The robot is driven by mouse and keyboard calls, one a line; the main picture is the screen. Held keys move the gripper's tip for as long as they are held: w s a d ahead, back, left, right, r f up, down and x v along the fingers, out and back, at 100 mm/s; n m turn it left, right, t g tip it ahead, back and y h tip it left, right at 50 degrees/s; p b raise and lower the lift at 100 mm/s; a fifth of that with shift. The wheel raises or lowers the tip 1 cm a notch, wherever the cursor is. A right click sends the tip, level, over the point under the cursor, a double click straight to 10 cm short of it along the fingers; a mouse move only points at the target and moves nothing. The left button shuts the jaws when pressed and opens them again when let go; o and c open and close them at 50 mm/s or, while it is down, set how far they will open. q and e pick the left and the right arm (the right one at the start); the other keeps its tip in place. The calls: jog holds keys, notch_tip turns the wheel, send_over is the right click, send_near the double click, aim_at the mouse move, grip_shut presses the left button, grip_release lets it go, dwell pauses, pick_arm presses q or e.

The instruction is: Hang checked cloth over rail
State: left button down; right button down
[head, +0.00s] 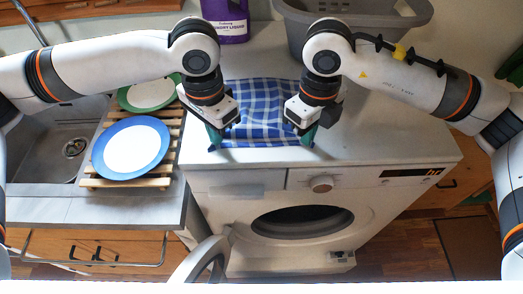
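The blue-and-white checked cloth (259,108) lies spread on top of the white washing machine, its near edge close to the machine's front edge. My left gripper (214,138) is at the cloth's near left corner, pointing down. My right gripper (307,138) is at the near right corner, also pointing down. The greenish fingers overlap the corners; whether they pinch the fabric is hidden. The metal rail (95,263) runs along the front of the wooden cabinet at lower left, with nothing hanging on it.
The washing machine (400,143) has its round door open at the front. A wooden rack (168,150) holds a blue-rimmed plate (131,148) and a green-rimmed plate (146,96) beside the sink (45,150). A grey basket (400,18) and purple detergent container (226,20) stand behind.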

dwell(0.4)
